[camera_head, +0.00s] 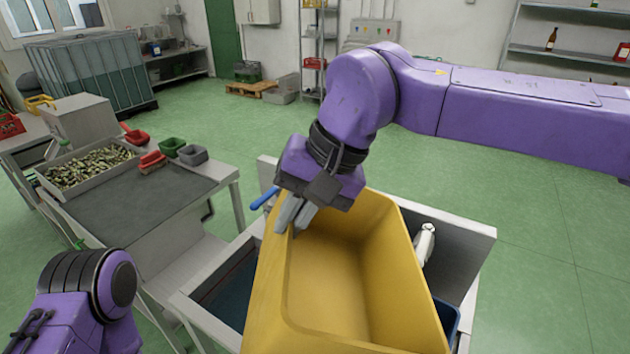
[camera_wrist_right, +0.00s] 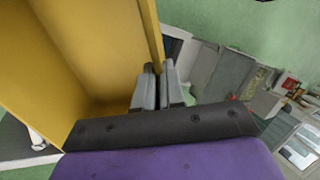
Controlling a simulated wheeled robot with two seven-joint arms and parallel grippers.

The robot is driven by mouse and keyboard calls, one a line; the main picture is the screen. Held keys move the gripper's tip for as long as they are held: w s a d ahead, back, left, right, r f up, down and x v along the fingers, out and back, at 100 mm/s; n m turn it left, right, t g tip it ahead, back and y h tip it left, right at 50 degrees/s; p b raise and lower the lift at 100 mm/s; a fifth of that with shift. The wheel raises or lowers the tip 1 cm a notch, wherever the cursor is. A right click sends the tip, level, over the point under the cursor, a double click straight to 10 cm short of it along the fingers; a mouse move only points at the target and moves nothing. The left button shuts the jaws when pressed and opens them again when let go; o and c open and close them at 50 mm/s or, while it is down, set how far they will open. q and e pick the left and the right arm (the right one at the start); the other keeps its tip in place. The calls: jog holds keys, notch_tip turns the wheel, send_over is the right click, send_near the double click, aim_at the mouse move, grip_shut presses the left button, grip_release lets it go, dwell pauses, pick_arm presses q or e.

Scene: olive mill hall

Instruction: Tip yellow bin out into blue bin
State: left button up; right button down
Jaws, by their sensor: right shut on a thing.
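The yellow bin (camera_head: 345,270) is held up, tilted, over the sink-like basin in the middle of the head view. Its visible inside looks empty. My right gripper (camera_head: 294,214) is shut on the bin's far left rim. In the right wrist view the fingers (camera_wrist_right: 160,92) pinch the wall of the yellow bin (camera_wrist_right: 75,50). A small part of a blue bin (camera_head: 447,316) shows below the yellow bin at the right; most of it is hidden. My left arm shows at the lower left, but its gripper is out of view.
A grey-topped table (camera_head: 140,205) stands at the left with a tray of olives (camera_head: 90,166) and small red, green and grey scoops. A white tap (camera_head: 426,243) and a blue lever (camera_head: 264,198) are close to the yellow bin. The green floor at the right is clear.

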jog(key=f+h+p, duration=0.2)
jog(key=a+f+h+p, duration=0.1)
jog(key=f+p, duration=0.2)
jog(key=shift+w+a+h, duration=0.1)
jog(key=shift+a+h, duration=0.1)
jog(key=shift+h, duration=0.2)
jog(key=shift+a+f+h+p, duration=0.15)
jog(key=shift+f+h+p, duration=0.15)
jog(key=shift+f+p, duration=0.25)
jog(key=shift+p, duration=0.3)
notch_tip(320, 180, up, 2)
jog(key=shift+p, duration=0.9)
jog(key=shift+r, duration=1.2)
